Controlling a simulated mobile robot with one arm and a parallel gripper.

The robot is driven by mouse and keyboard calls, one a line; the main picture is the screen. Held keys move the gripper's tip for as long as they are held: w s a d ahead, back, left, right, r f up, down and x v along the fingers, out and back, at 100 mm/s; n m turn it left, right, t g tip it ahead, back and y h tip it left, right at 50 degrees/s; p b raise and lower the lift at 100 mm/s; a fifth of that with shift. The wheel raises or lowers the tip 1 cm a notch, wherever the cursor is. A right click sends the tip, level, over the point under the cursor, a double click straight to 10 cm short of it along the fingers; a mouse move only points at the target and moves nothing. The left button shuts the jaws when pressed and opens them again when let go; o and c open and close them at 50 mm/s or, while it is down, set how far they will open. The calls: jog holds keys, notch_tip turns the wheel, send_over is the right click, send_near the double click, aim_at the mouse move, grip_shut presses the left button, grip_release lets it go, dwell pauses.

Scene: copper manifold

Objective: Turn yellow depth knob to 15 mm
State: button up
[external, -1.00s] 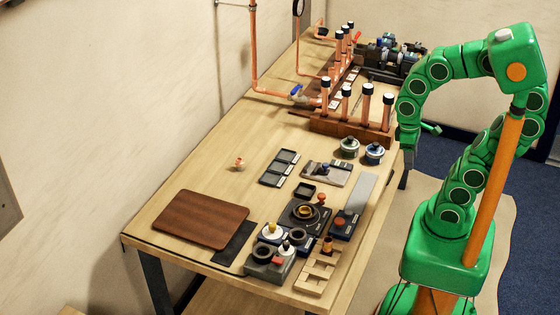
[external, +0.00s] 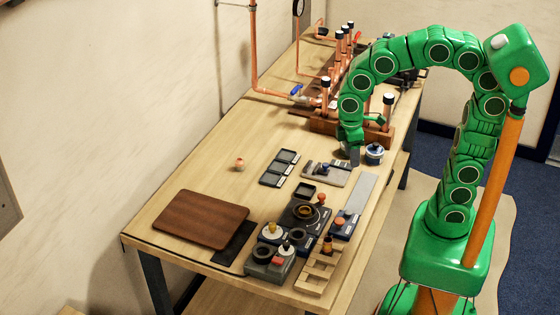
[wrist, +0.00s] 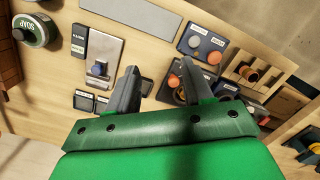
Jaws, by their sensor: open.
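A small yellow knob with a pale top (external: 271,229) sits on a dark block at the near end of the bench. It seems to show at the right edge of the wrist view (wrist: 315,147). Its scale or reading is too small to tell. A dark fixture with a brass-coloured ring (external: 305,211) stands beside it. My gripper (external: 350,154) is open and empty, pointing down over the bench beside the lidded tin, well apart from the yellow knob. In the wrist view my gripper (wrist: 160,68) has its two fingers spread with nothing held between them.
A lidded tin (external: 374,154) stands close to my gripper; the other tin is hidden in the external view. The copper manifold (external: 380,138) stands behind. A brown board (external: 200,218), dark trays (external: 279,168) and a wooden rack (external: 318,270) lie nearer.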

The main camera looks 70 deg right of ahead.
jog(key=w+a+f+n, duration=0.2)
jog(key=w+a+n, duration=0.3)
jog(key=w+a, duration=0.55)
jog(key=n+t, duration=0.1)
jog(key=n, duration=0.3)
send_over(272, 224)
jog(key=f, duration=0.3)
jog(key=shift+s+d+f, duration=0.1)
jog(key=shift+d+f, duration=0.1)
jog(key=shift+f, duration=0.15)
jog(key=shift+a+f, duration=0.25)
jog(key=shift+f, duration=3.7)
jog(key=shift+c, duration=0.5)
grip_shut()
